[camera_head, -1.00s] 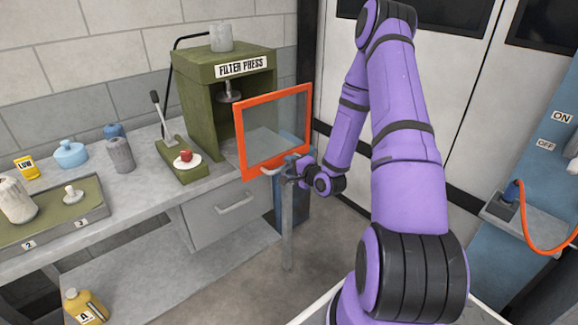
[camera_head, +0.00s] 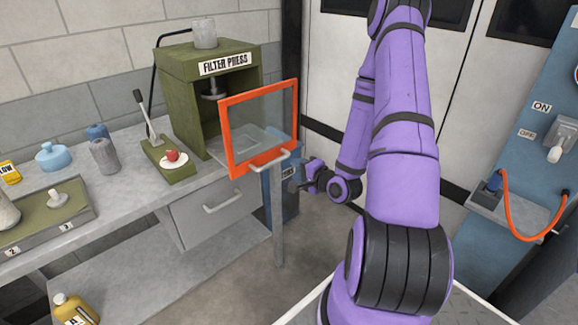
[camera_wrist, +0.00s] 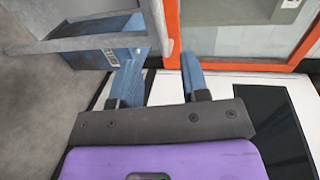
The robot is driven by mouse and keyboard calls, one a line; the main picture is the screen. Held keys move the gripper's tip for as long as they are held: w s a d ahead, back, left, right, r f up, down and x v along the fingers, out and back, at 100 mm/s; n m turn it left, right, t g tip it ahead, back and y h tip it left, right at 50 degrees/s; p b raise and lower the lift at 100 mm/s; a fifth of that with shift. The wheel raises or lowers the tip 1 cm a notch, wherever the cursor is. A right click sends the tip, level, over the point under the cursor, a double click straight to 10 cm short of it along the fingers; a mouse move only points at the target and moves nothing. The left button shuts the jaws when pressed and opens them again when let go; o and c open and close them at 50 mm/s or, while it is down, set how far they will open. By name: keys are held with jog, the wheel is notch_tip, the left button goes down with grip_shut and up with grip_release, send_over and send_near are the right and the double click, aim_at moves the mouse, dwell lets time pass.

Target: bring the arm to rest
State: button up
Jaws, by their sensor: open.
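My gripper (camera_head: 300,187) is in the air just right of the open orange-framed door (camera_head: 230,150) of the filter press (camera_head: 188,105). In the wrist view my gripper (camera_wrist: 158,78) has its two blue fingers apart, with nothing held between them. The door's grey handle (camera_head: 268,160) is close to the fingers; in the wrist view the handle (camera_wrist: 158,25) shows just beyond the fingertips. I cannot tell whether they touch.
A grey workbench (camera_head: 115,190) with a drawer (camera_head: 215,205) runs along the left. A blue bin (camera_head: 287,205) stands behind the gripper. A blue panel (camera_head: 545,180) with a switch (camera_head: 556,152) and an orange hose (camera_head: 508,215) is at the right. Floor shows between bench and arm.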

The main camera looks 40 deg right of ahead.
jog(key=a+r+n+g+h, duration=0.1)
jog(key=a+r+n+g, duration=0.25)
jog(key=r+n, duration=0.45)
jog(key=a+r+n+g+h, duration=0.2)
jog(key=a+r+n+g, duration=0.15)
jog(key=r, duration=0.85)
jog(key=s+a+r+n+g, duration=0.1)
jog(key=s+a+r+n, duration=0.1)
jog(key=s+a+r, duration=0.2)
jog(key=s+a+r+n+g+y, duration=0.1)
jog(key=s+a+r, duration=0.4)
jog(key=s, duration=0.5)
jog(key=s+a+r+n+g+y, duration=0.1)
jog(key=s+a+r+n, duration=0.2)
jog(key=s, duration=0.4)
notch_tip(320, 180, up, 2)
jog(key=shift+s+a+r, duration=0.25)
jog(key=shift+s+a, duration=0.05)
jog(key=shift+a, duration=0.45)
